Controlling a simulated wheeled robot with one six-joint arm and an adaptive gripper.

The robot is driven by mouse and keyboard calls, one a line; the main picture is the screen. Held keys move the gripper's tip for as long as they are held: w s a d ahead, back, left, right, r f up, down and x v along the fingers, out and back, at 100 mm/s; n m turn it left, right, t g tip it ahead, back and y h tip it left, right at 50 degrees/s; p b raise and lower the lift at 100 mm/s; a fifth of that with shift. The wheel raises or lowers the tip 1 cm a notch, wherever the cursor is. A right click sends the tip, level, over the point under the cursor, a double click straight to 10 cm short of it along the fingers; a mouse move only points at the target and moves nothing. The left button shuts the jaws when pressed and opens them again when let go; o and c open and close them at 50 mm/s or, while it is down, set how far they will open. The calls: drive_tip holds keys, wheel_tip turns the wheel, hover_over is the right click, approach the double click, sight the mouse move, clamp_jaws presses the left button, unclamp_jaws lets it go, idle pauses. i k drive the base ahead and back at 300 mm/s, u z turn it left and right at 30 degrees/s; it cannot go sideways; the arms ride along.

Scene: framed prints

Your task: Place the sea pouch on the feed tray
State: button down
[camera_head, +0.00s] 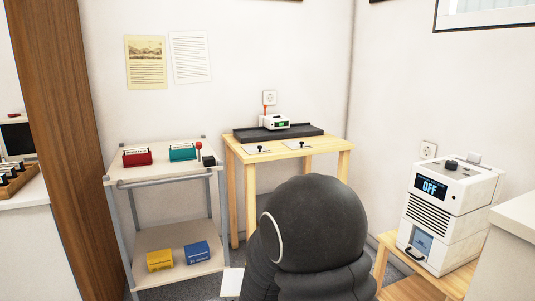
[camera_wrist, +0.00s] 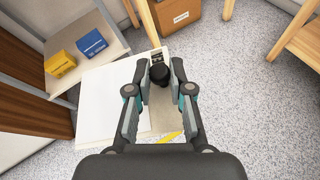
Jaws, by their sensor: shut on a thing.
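In the wrist view my gripper (camera_wrist: 160,80) is shut on a small black knob (camera_wrist: 160,71). A flat white sheet (camera_wrist: 105,100) with a beige strip and a yellow streak shows below and left of the knob. I take it to be the held pouch, but no sea print can be read. In the head view my dark arm hides the gripper. A white edge (camera_head: 232,283) shows left of it. A long dark tray (camera_head: 245,133) lies at the back of the wooden table (camera_head: 342,148), under a small white device (camera_head: 274,122). I cannot tell whether it is the feed tray.
Two white cards (camera_head: 257,149) (camera_head: 298,145) with black knobs lie on the wooden table's front. Left is a cart (camera_head: 168,172) with red (camera_head: 137,156) and teal (camera_head: 183,152) boxes. A white machine (camera_head: 450,215) reading OFF stands right. A brown box (camera_wrist: 172,15) sits on the floor.

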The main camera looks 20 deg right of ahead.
sight(307, 128)
drive_tip(key=u, duration=1.35)
drive_tip(key=i, duration=0.95)
drive_tip(key=z, duration=2.35)
drive_tip(key=i, duration=0.3)
drive_tip(key=u, duration=0.05)
